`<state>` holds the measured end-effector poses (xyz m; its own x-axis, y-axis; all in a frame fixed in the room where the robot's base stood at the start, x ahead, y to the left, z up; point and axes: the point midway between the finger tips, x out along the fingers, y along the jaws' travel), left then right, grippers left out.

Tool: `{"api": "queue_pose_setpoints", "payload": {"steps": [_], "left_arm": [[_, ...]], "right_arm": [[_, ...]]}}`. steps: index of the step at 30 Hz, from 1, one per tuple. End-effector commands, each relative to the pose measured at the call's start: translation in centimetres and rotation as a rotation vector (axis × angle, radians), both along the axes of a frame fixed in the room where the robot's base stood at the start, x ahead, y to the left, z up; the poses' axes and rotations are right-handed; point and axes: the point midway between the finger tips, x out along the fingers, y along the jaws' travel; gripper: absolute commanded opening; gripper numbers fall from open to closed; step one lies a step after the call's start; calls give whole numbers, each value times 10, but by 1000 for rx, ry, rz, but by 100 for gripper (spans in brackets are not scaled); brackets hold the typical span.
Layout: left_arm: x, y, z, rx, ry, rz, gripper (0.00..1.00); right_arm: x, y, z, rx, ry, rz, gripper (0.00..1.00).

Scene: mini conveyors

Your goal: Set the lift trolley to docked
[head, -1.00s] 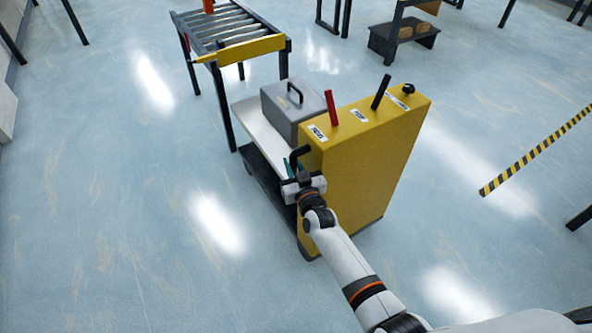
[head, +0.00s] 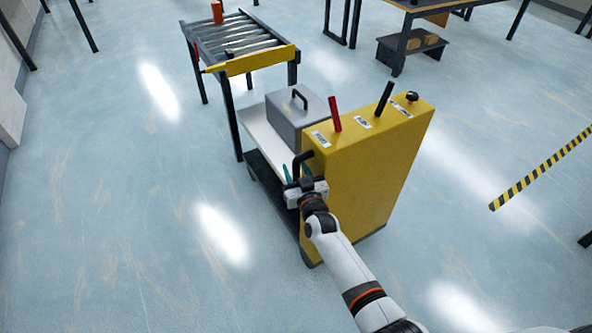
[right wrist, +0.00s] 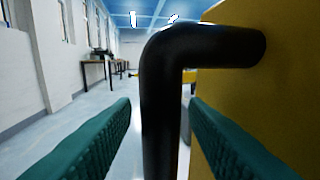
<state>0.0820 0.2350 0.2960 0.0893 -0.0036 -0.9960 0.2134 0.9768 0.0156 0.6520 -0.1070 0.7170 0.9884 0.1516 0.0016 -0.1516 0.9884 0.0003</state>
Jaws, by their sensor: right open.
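The yellow lift trolley (head: 365,175) stands upright ahead of me, with a grey case (head: 297,112) on its white deck. Its top panel carries a red lever (head: 335,119), a black lever (head: 384,98), a black knob (head: 412,96) and small labels too small to read. A black bent handle (head: 301,160) sticks out from its left side. My right gripper (head: 302,175) is open at this handle. In the right wrist view the handle (right wrist: 162,110) stands upright between the two teal fingers, with gaps at both sides. My left gripper is out of view.
A roller conveyor (head: 240,40) with a yellow bar across its near end (head: 262,60) stands beyond the trolley, apparently close to its far end. A black-and-yellow striped strip (head: 540,181) is at the right. Floor on the left is clear.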

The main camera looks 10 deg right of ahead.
Motion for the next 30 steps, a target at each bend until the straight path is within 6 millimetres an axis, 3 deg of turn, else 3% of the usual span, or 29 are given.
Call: {"api": "queue_pose_setpoints", "payload": {"steps": [7, 11, 24, 30], "left_arm": [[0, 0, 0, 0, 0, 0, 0], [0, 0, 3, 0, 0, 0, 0], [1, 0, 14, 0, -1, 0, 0], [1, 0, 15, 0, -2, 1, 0]], "right_arm": [[-2, 0, -1, 0, 2, 0, 40], [-13, -2, -1, 0, 3, 0, 40], [-98, -15, -1, -1, 3, 0, 40], [-116, -18, 0, 0, 1, 0, 40]]}}
